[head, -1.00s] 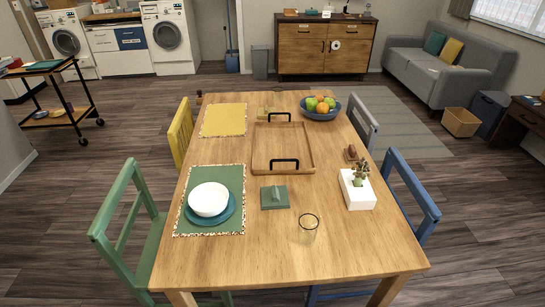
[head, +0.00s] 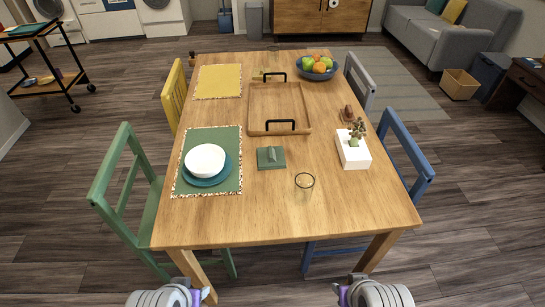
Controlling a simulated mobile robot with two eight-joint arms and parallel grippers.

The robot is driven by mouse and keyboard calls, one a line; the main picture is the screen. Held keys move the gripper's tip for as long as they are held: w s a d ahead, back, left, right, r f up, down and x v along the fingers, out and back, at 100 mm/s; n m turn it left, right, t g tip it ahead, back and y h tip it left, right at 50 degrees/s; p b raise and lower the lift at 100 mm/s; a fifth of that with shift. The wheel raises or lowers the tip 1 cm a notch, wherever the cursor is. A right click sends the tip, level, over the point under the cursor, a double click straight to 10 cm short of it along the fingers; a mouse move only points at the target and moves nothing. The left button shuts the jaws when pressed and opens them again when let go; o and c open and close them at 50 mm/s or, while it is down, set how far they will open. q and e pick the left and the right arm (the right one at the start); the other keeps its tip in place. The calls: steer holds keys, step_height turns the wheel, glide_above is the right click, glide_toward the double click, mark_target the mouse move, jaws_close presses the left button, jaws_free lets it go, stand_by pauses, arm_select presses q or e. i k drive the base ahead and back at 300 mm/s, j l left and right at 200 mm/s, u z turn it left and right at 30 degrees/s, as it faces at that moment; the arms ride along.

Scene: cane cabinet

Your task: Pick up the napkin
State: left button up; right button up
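A small green square item (head: 271,157) lies on the wooden table (head: 330,215), with a raised green piece across its middle. It looks like the napkin, folded, but I cannot be sure. It lies right of the green placemat and in front of the wooden tray (head: 279,133). My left gripper (head: 192,293) and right gripper (head: 345,292) show only partly at the bottom edge, in front of the table and well short of the green item. Their finger opening cannot be made out.
A clear glass (head: 304,185) stands near the green item. A white bowl (head: 205,160) sits on a blue plate (head: 208,178) on the placemat (head: 230,135). A white planter (head: 352,152) and a fruit bowl (head: 300,73) are also on the table. Chairs flank it.

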mark_target(269, 158)
steer(key=i+j+z, duration=0.1)
steer(key=z, duration=0.85)
steer(key=i+j+z, duration=0.15)
steer(key=i+j, duration=0.25)
steer(key=j, duration=0.15)
